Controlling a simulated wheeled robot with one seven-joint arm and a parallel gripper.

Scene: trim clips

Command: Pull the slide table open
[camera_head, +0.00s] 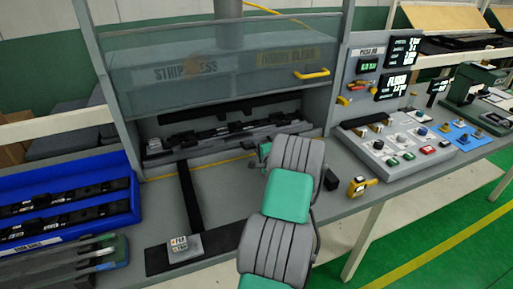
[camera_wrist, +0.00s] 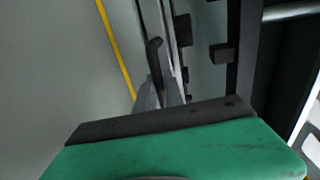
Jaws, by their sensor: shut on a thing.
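The slide table (camera_head: 213,143) is a long grey plate carrying black fixtures, low in the press opening under the clear guard. In the wrist view its grey edge and dark blocks (camera_wrist: 222,54) run up the picture. My gripper (camera_head: 263,152) is at the right front of the slide table, and my arm hides part of that side. In the wrist view my gripper (camera_wrist: 160,90) is shut on a dark upright piece, apparently the slide table's handle (camera_wrist: 155,55). The exact grip is partly hidden.
The press guard (camera_head: 215,75) with a yellow handle (camera_head: 312,74) is raised above the opening. A two-button box (camera_head: 185,248) stands at the bench front. A blue bin (camera_head: 70,205) of black parts is left; a control panel (camera_head: 395,147) and yellow device (camera_head: 360,186) are right.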

